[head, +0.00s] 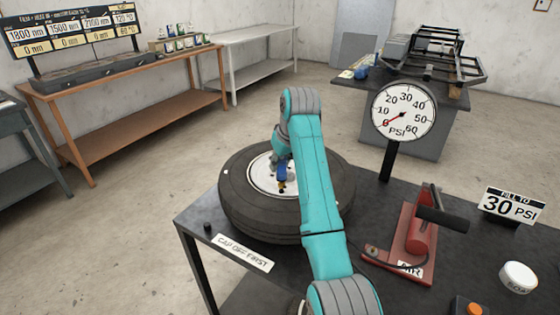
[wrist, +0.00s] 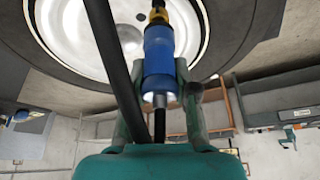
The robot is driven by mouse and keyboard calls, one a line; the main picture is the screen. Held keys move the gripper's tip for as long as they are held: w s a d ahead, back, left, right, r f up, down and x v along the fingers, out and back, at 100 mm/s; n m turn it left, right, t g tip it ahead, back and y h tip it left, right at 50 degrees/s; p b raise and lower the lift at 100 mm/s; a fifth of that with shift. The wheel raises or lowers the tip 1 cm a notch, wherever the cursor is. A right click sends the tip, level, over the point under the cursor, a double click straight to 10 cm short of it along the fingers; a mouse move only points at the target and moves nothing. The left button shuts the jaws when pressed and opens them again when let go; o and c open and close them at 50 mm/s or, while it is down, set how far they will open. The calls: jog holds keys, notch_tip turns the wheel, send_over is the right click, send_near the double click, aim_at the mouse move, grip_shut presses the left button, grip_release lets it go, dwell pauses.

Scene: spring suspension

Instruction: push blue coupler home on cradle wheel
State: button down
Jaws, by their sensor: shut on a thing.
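The blue coupler (head: 283,173) is held over the white hub of the wheel (head: 240,215), with its yellow end pointing down. In the wrist view the coupler (wrist: 158,55) runs up the picture, its yellow end (wrist: 158,16) at the top edge by the wheel's rim. My gripper (wrist: 160,105) is shut on the coupler near its grey rear end. A black hose leaves that end. The wheel lies flat on the dark table. A dark piece shows at the yellow end; I cannot tell whether the coupler is seated on the valve.
A small black cap (head: 207,227) lies by the "cap off first" label (head: 243,252). The PSI gauge (head: 403,112) reads near 0 behind the red pump (head: 420,235). A "fill to 30 PSI" sign (head: 513,205) and a white tin (head: 518,277) stand at the right.

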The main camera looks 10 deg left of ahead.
jog(key=shift+f, duration=0.45)
jog(key=c, duration=0.8)
grip_release()
jog(key=shift+r, duration=3.45)
jog(key=shift+s, duration=0.1)
